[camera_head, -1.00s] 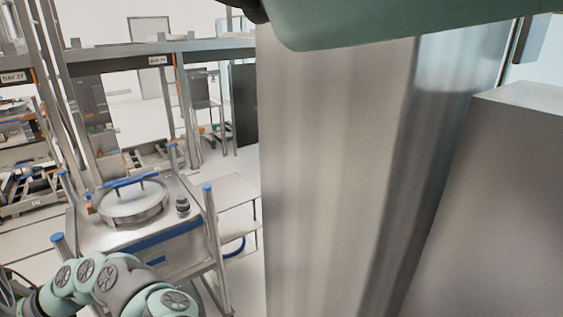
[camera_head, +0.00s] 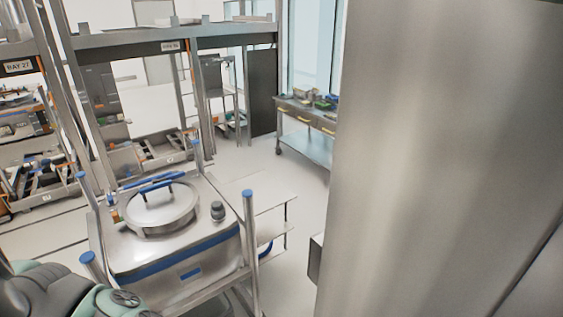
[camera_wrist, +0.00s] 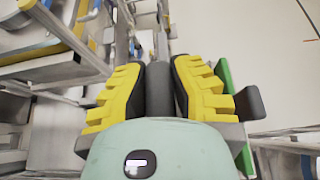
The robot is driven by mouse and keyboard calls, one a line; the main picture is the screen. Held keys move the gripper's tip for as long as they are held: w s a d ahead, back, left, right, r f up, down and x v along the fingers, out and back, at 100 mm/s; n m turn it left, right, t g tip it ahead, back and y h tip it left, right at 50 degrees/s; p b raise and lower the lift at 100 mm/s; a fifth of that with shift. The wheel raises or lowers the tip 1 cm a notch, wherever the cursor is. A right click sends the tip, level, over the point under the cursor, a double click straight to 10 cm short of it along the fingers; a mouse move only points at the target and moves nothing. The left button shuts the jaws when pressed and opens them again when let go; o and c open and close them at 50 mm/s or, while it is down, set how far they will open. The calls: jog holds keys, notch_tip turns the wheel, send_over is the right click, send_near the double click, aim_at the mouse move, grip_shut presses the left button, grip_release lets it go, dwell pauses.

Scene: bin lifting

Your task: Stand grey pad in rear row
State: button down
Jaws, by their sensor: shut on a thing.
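In the wrist view my gripper (camera_wrist: 158,85) has yellow ridged fingers with dark inner faces. It is shut on a dark grey piece (camera_wrist: 158,92) that shows as a narrow upright strip between the fingers. Most of this piece is hidden, so I cannot tell for sure that it is the grey pad. The gripper does not show in the head view. No row of standing pads can be made out in either view.
A steel vessel with a round lid (camera_head: 160,208) and blue handle stands in a frame with blue-capped posts (camera_head: 250,235). Shelving (camera_head: 165,45) stands behind. A large metal column (camera_head: 430,150) blocks the right. A workbench (camera_head: 305,118) is farther back. Floor between is clear.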

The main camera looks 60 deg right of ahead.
jog(key=shift+w+a, duration=0.25)
jog(key=shift+w, duration=0.05)
jog(key=shift+f+b, duration=1.3)
jog(key=shift+f, duration=1.55)
jog(key=shift+f+b, duration=1.2)
jog(key=shift+b, duration=0.2)
jog(key=shift+d+b, duration=0.2)
jog(key=shift+b, duration=0.2)
jog(key=shift+s+f+b, duration=0.1)
jog(key=shift+f+b, duration=2)
jog(key=shift+b, duration=0.6)
jog(key=c, duration=0.9)
grip_release()
